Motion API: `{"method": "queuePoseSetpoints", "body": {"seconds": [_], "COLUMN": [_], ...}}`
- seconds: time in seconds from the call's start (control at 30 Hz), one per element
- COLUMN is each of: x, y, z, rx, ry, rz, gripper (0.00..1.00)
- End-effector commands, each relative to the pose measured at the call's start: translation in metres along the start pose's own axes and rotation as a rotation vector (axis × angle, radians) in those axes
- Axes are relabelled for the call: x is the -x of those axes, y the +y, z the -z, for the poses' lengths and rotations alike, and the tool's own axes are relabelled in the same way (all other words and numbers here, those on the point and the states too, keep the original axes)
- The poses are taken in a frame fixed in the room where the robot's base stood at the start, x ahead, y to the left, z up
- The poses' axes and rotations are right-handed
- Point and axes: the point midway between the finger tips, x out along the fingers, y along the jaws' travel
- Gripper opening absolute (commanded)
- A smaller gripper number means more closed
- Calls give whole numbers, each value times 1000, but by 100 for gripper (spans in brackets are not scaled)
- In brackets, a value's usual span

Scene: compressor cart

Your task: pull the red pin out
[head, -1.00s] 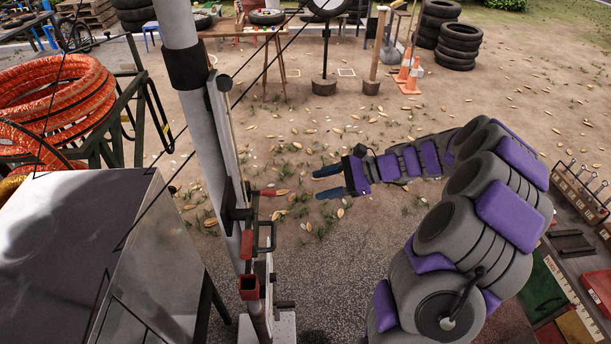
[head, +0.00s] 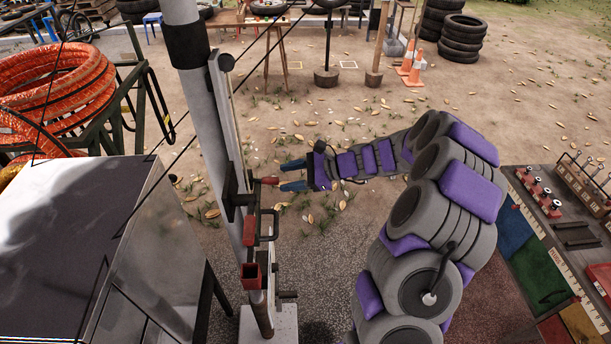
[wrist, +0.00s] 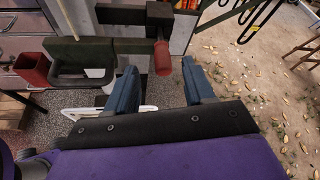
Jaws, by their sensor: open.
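The red pin (head: 268,181) sticks out to the right from a dark bracket on the grey post. In the wrist view the red pin (wrist: 162,58) hangs from the dark bracket just beyond my fingertips, between the lines of the two fingers. My gripper (head: 281,176) is open, its two blue fingers pointing left at the pin. In the wrist view my gripper (wrist: 160,72) shows a wide gap with nothing held in it. Whether a fingertip touches the pin I cannot tell.
A red square tube (head: 250,277) and a dark loop handle (head: 268,226) sit below the pin on the post (head: 200,110). A metal cabinet (head: 150,255) stands left. A tool bench (head: 560,240) is at right. Open ground lies behind my arm.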

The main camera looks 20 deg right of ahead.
Motion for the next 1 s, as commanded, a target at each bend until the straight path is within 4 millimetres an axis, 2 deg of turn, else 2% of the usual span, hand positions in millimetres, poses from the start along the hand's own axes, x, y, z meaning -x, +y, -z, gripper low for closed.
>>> {"method": "queuePoseSetpoints", "body": {"seconds": [0.2,0.4,0.73,1.0], "x": [-35,-55,-52,-53], "y": [1,2,0,0], "z": [1,-3,0,0], "rx": [0,4,0,1], "ry": [4,7,4,4], "rz": [0,0,2,2], "gripper": [53,53,53,28]}}
